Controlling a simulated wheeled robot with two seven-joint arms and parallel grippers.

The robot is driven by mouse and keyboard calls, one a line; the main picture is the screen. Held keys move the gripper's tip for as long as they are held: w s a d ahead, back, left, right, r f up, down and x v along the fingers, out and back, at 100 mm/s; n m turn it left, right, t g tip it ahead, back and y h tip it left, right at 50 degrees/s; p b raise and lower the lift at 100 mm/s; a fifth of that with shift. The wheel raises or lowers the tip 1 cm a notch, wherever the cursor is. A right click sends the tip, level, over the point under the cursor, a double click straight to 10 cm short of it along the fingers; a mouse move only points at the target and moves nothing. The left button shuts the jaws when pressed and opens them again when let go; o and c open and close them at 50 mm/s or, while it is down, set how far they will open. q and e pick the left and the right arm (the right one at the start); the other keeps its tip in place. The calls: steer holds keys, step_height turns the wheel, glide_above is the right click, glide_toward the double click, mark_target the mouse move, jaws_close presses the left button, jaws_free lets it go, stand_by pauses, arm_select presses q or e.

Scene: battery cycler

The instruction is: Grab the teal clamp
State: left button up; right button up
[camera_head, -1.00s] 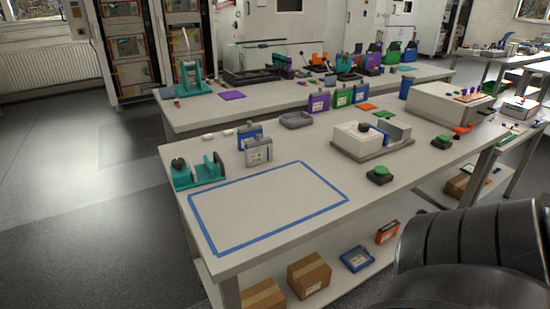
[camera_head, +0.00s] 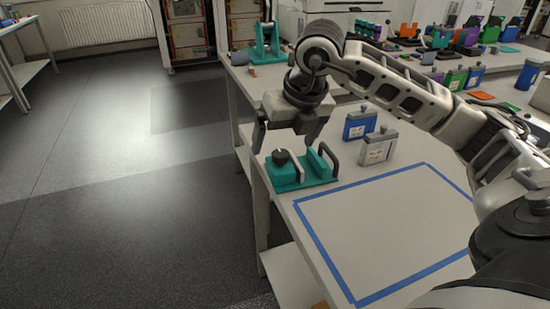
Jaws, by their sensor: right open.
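My right gripper (camera_head: 285,146) is open, fingers pointing down, just above and behind the clamp in the picture. Its two fingers are spread and nothing is between them. Whether a finger touches the clamp cannot be told, but it looks apart. My left gripper is out of view.
A blue battery case (camera_head: 359,122) and a grey one (camera_head: 379,147) stand right of the clamp. A blue tape rectangle (camera_head: 329,255) marks clear tabletop in front. Another teal fixture (camera_head: 263,46) stands on the back table. Open floor lies left.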

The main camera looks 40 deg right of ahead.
mark_target(286, 157)
steer(key=shift+m+h, duration=0.5)
steer(key=shift+h, duration=0.3)
steer(key=w+d+f, duration=0.1)
steer(key=f, duration=0.1)
steer(key=w+d+f, duration=0.1)
steer(key=d+f, duration=0.1)
steer(key=w+d+f+p, duration=0.1)
steer(key=f, duration=0.2)
steer(key=shift+w+d, duration=0.35)
steer(key=shift+p+x, duration=0.7)
steer(key=shift+x, duration=2.4)
steer(key=shift+w+a, duration=0.15)
steer(key=c, duration=1.1)
steer(key=shift+w+r, duration=0.1)
steer(key=shift+r, duration=0.05)
steer(key=c, duration=0.4)
steer(key=shift+c, duration=0.2)
